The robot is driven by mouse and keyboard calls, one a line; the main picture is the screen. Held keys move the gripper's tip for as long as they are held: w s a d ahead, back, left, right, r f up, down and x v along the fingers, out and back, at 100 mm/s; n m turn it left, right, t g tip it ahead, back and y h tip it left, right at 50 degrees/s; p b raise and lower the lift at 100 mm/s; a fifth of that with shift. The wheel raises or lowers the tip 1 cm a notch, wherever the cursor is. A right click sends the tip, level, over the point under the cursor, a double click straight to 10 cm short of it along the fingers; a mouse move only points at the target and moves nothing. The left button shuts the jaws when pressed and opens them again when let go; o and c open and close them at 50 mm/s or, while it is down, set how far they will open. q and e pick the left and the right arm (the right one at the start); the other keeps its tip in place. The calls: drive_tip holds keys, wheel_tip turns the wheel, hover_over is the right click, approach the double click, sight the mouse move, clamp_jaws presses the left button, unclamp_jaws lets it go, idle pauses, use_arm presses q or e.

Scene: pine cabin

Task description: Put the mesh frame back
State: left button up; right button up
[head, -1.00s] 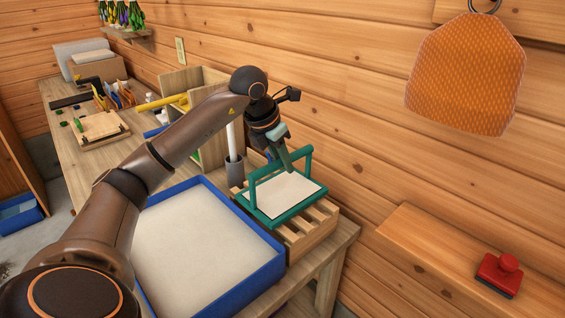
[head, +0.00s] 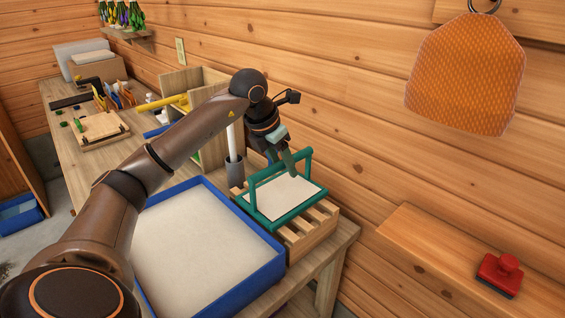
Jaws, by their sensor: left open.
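Whether a finger touches that handle cannot be told. A blue tub (head: 204,235) of pale, cloudy liquid stands left of the rack. My right gripper is not in view.
A grey cup with a white rod (head: 234,168) stands behind the rack. A wooden divider (head: 190,88) and a board (head: 100,128) are further back on the bench. A red stamp (head: 500,272) sits on a wooden ledge at right. An orange mitt (head: 467,75) hangs on the wall.

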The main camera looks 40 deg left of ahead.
use_arm(q)
drive_tip(key=v, duration=1.2)
drive_tip(key=shift+p, duration=0.4)
